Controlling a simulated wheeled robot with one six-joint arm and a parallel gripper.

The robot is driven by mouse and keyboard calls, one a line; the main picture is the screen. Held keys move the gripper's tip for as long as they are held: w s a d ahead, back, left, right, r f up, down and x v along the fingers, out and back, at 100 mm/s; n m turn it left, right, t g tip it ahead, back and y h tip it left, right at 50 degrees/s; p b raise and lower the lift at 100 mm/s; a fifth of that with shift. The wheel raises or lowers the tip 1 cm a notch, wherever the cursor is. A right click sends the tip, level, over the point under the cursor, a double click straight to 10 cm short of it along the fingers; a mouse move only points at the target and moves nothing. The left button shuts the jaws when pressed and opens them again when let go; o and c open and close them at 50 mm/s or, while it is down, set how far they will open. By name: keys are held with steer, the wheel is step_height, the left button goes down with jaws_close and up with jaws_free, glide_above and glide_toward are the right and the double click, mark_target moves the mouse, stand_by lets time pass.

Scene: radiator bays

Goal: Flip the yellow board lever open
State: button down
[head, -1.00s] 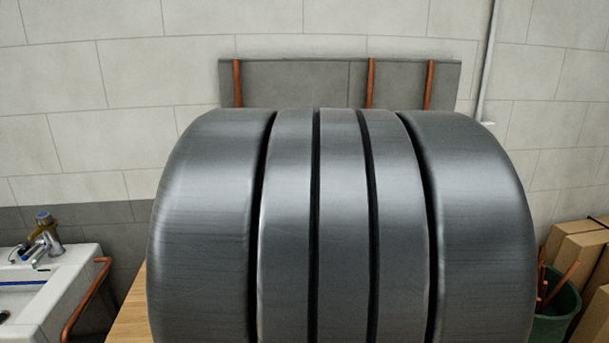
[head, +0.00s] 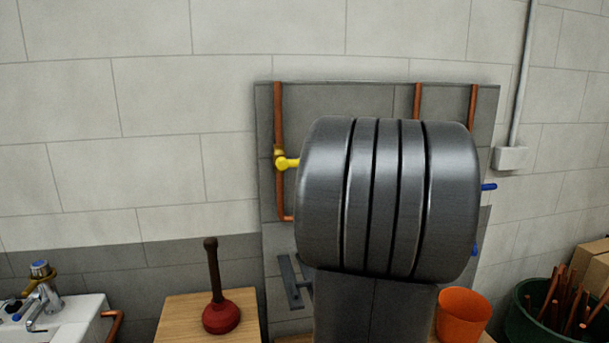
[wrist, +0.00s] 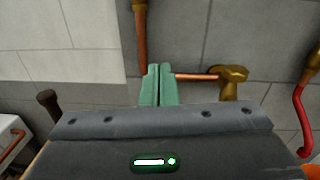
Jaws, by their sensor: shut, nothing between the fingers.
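In the head view the yellow lever (head: 287,162) sits on the left copper pipe (head: 278,115) of the grey board (head: 340,98). It points right, and its right end is hidden behind my arm. My gripper is hidden behind the arm in the head view. In the wrist view my gripper (wrist: 160,85) shows as two green fingers pressed together, with nothing between them. The fingertips lie close to a copper pipe (wrist: 141,35) in the picture. I cannot see the yellow lever in the wrist view, nor tell whether the fingers touch anything.
The wrist view also shows a brass valve (wrist: 230,80) and a red lever (wrist: 303,115). In the head view a blue handle (head: 488,187) sticks out right of my arm. A plunger (head: 220,315), an orange cup (head: 462,312), a sink (head: 75,322) and a green bucket (head: 520,325) stand below.

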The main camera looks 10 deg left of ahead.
steer(key=shift+w+d+r+m+t+h, duration=0.2)
steer(key=shift+w+r+m, duration=0.1)
steer(key=shift+w+m, duration=0.15)
steer(key=shift+w+d+r+m+t+h, duration=0.1)
steer(key=shift+w+r+m+t, duration=0.15)
steer(key=shift+w+m, duration=0.2)
steer(key=w+a+r+p, duration=0.4)
steer(key=w+p, duration=0.1)
steer(key=w, duration=0.5)
steer(key=shift+r, duration=0.25)
